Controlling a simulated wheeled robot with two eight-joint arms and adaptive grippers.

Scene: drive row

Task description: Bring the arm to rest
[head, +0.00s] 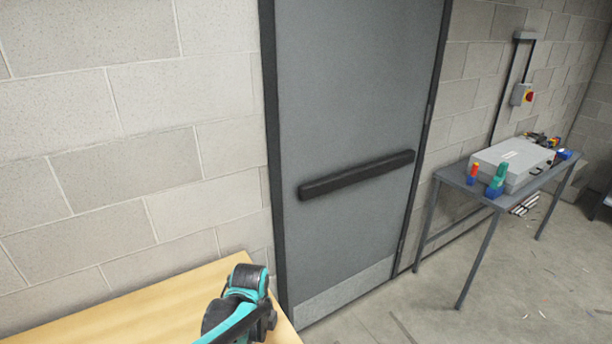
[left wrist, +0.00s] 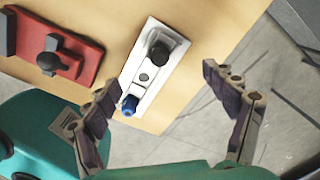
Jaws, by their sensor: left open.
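My left gripper (left wrist: 160,76) is open in the left wrist view, its two dark padded fingers wide apart with nothing between them. Beyond the fingers is the wooden table top, with a white panel carrying a black knob and a blue knob near its edge. In the head view, a teal and black part of my arm (head: 238,306) shows over the wooden table at the bottom; the gripper's fingers cannot be made out there. My right gripper is in neither view.
The wooden table (head: 140,310) stands by a block wall and grey door (head: 350,110) with a black push bar (head: 357,175). A red block with a black knob (left wrist: 55,58) lies beside the white panel (left wrist: 152,68). A metal table (head: 455,175) bears a grey case (head: 512,160). Floor between is mostly clear.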

